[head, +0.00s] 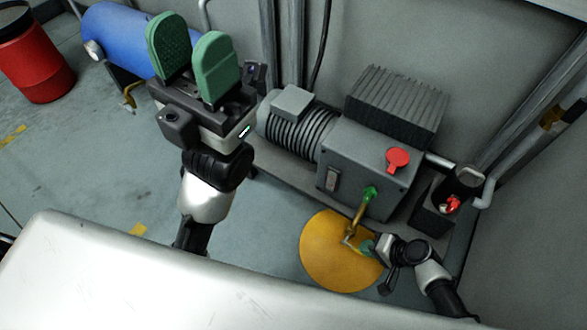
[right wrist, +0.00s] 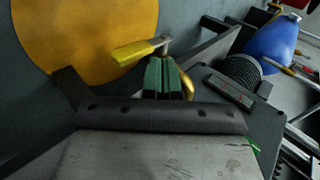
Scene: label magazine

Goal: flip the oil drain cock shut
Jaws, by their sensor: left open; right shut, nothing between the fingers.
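The oil drain cock (head: 356,216) is a brass pipe hanging below a green fitting on the grey pump housing. Its yellow-sleeved lever (right wrist: 135,52) sticks out sideways to the left in the right wrist view, with a bare metal end beside my fingertips. My right gripper (head: 367,246) is shut and empty, close beside the cock's lower end; its green fingers also show in the right wrist view (right wrist: 164,72). Whether they touch the lever I cannot tell. The fingers hide part of the brass body. My left gripper (head: 189,32) is open and empty, raised well away from the cock.
A round yellow disc (head: 330,262) lies on the floor below the cock. The pump (head: 345,165) carries a red cap (head: 398,159) and a finned block (head: 395,103). A blue tank (head: 120,40) and red drum (head: 38,62) stand at left. A pale surface (head: 130,270) fills the foreground.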

